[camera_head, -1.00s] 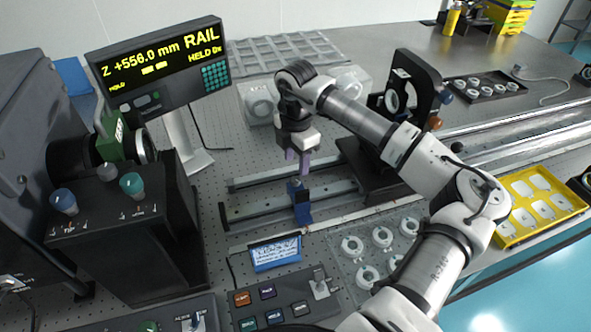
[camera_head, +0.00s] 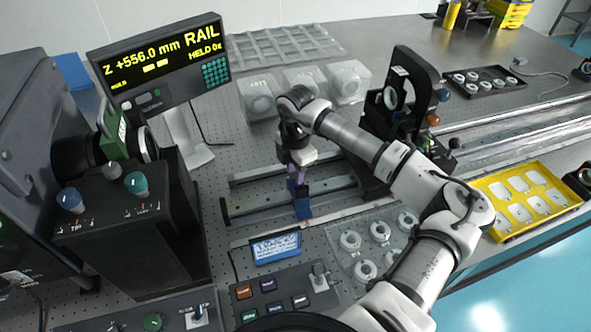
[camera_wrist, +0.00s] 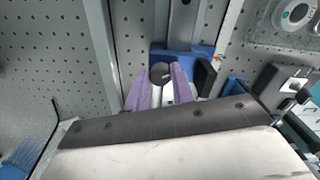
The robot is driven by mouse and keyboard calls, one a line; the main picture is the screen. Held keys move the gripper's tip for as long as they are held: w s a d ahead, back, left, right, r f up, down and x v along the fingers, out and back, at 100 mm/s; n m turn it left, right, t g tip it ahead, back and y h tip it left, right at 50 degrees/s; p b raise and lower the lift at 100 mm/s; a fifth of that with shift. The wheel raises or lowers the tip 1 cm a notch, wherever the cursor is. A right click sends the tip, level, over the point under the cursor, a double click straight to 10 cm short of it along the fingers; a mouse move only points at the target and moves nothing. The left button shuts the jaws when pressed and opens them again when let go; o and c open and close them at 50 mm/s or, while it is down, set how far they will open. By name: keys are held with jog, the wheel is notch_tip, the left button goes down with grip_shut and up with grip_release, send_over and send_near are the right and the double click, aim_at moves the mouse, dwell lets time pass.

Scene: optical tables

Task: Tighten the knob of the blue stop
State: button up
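The blue stop (camera_head: 302,207) stands on the rail (camera_head: 340,197) in the middle of the table. In the wrist view its blue body (camera_wrist: 205,50) spans the rail, with a round dark knob (camera_wrist: 160,73) facing the camera. My gripper (camera_head: 297,180) points down at the top of the stop. Its two purple fingers (camera_wrist: 161,82) flank the knob, one on each side, with little or no gap showing. Whether they press on the knob cannot be told. In the head view the fingers and stop overlap, and the knob is hidden.
A display (camera_head: 160,65) reads Z +556.0 mm, RAIL, HELD 0x. A dark optic mount (camera_head: 405,95) stands right of the stop. A blue-screened box (camera_head: 275,247) and a button panel (camera_head: 275,300) lie in front. A yellow tray (camera_head: 525,195) is at right.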

jog(key=shift+c, duration=0.9)
